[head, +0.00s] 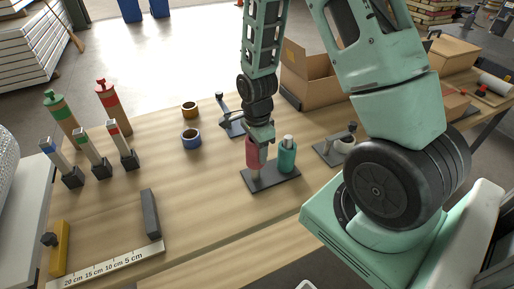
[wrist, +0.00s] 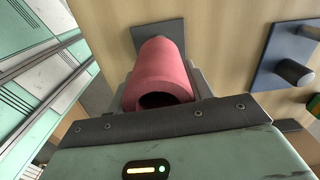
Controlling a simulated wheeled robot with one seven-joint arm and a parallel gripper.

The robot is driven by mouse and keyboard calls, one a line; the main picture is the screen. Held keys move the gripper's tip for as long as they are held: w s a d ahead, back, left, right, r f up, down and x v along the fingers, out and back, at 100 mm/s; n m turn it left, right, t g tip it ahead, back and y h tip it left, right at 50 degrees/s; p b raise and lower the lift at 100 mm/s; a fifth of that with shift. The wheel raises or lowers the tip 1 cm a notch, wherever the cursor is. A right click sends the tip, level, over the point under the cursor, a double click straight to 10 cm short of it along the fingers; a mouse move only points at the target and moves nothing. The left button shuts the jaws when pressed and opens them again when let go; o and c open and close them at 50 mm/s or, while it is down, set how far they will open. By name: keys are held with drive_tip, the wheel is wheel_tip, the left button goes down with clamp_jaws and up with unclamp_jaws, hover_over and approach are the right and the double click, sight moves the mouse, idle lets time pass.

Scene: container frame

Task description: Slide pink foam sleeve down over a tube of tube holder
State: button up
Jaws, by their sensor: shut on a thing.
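The pink foam sleeve (head: 253,153) is upright in my gripper (head: 262,137), directly above the left side of the tube holder (head: 272,179), a dark base plate. A short pale length of the left tube (head: 257,172) shows below the sleeve. I cannot tell whether the sleeve's lower end is around the tube or just above it. A teal sleeve (head: 287,158) sits around the right tube, whose pale tip (head: 288,139) sticks out on top. In the wrist view the pink sleeve (wrist: 163,72) lies between the jaws, its near end open and dark inside.
A cardboard box (head: 312,80) stands behind.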

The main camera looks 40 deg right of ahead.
drive_tip(key=shift+f+b, duration=1.9)
drive_tip(key=shift+f, duration=0.6)
idle(1.0)
drive_tip(key=o, duration=1.5)
drive_tip(key=shift+o, duration=0.2)
drive_tip(key=shift+r+p, duration=3.05)
drive_tip(key=shift+r, duration=0.5)
drive_tip(key=s+a+r+n+y+b, duration=0.1)
drive_tip(key=s+a+r+n+b, duration=0.1)
drive_tip(key=s+a+r+n, duration=0.55)
drive_tip(key=s+a+r+n+b, duration=0.2)
drive_tip(key=a+r+n+b, duration=0.1)
drive_tip(key=a+n, duration=0.85)
drive_tip(key=s+a+r+n+b, duration=0.1)
drive_tip(key=s+a+n, duration=0.3)
drive_tip(key=s+n, duration=0.4)
drive_tip(key=shift+r+n, duration=0.5)
drive_tip(key=shift+r, duration=0.2)
